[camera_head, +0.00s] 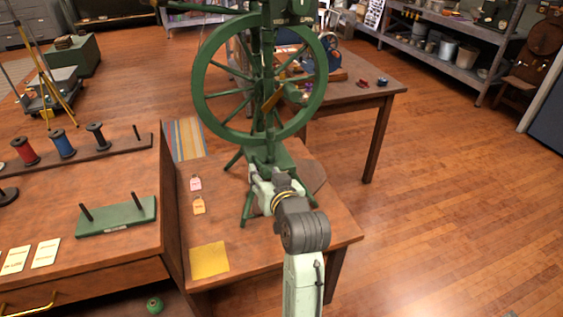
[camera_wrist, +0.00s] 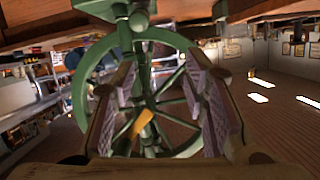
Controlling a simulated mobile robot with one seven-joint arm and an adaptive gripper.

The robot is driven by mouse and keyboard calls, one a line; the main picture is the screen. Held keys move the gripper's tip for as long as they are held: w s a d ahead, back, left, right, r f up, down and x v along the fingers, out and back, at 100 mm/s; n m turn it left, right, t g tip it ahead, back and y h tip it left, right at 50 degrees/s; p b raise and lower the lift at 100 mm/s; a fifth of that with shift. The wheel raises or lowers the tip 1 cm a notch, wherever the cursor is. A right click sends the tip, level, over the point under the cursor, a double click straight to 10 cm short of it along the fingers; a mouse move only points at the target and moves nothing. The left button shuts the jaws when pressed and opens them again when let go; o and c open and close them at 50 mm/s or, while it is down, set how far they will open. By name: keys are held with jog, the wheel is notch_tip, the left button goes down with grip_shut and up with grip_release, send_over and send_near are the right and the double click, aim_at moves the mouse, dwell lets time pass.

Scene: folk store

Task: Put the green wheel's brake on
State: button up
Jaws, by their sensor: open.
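The green spinning wheel (camera_head: 203,95) stands upright on the wooden table in the head view, with spokes and a green post in front. An orange-brown lever-like piece (camera_head: 273,99) slants across its hub; it also shows in the wrist view (camera_wrist: 143,123). I cannot tell for sure if this is the brake. In the wrist view the green wheel (camera_wrist: 82,85) shows beyond and between my fingers. My gripper (camera_wrist: 165,100) is open and empty, its two ridged fingers apart. In the head view my arm hides the fingertips, low before the wheel's base.
The wooden table (camera_head: 235,215) also holds a pink tag (camera_head: 195,184), an orange tag (camera_head: 198,206) and a yellow cloth (camera_head: 209,260). A left bench has spools, including a blue spool (camera_head: 62,144), and a green peg stand (camera_head: 116,217). Open floor (camera_head: 450,210) lies to the right.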

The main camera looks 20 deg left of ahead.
aim_at(266, 172)
jog(key=shift+g+h, duration=0.4)
jog(key=w+a+f+p, duration=0.1)
jog(key=w+f, duration=0.1)
jog(key=w+a+f, duration=0.1)
jog(key=w+f, duration=0.1)
jog(key=w, duration=0.1)
jog(key=w+a+f+p, duration=0.1)
jog(key=w+f, duration=0.1)
jog(key=w, duration=0.1)
jog(key=shift+w+a+f+p, duration=0.15)
jog(key=shift+f+p, duration=0.15)
jog(key=shift+c, duration=0.3)
grip_shut()
